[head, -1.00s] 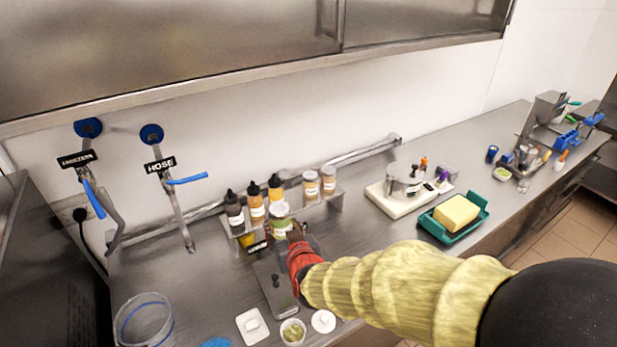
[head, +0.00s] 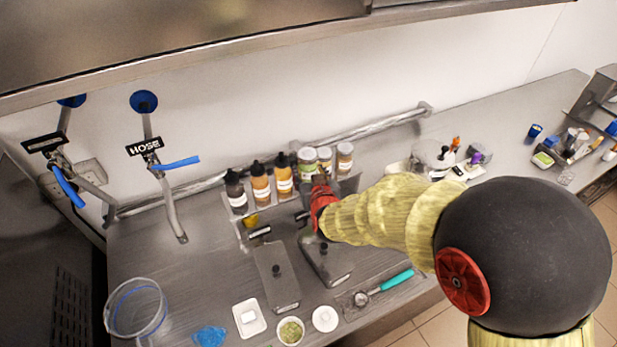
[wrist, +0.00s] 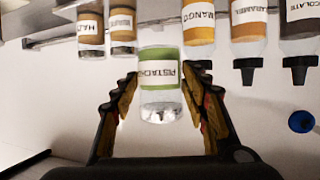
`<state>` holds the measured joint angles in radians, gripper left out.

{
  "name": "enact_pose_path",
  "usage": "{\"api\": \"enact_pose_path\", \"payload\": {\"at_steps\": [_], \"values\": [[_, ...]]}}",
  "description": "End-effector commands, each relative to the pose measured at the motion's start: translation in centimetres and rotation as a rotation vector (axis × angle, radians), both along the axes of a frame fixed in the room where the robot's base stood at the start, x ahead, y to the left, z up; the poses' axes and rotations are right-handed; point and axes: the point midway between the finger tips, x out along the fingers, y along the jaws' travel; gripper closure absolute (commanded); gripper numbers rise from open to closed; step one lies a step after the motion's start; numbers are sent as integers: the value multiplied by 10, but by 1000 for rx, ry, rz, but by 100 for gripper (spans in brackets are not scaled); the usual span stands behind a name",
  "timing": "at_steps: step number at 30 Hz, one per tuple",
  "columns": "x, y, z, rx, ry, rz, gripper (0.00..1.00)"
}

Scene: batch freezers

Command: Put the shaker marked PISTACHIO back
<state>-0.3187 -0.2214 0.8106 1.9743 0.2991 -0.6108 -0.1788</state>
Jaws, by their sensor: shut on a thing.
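In the head view the shaker (head: 307,160) is at the rack (head: 348,187), between the MANGO bottle (head: 282,175) and another shaker (head: 324,160). The end shaker (head: 344,158) stands to the right. My gripper hides the shaker's lower part; I cannot tell whether its base touches the shelf.
Caramel (head: 260,183) and chocolate (head: 236,192) bottles stand left on the rack. Lidded pans (head: 276,280), a small bowl (head: 290,331), a white dish (head: 249,318) and a teal-handled scoop (head: 390,282) lie in front. A clear tub (head: 137,308) stands at front left.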

Motion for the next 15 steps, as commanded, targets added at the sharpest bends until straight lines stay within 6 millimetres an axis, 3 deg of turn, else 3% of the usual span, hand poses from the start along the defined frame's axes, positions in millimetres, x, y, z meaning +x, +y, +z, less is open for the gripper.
{"api": "enact_pose_path", "payload": {"at_steps": [3,6,15], "values": [[27,-1,-13,-1,0,-2,82],[43,-1,-31,-2,2,-1,82],[71,-1,-63,0,-3,0,82]]}}
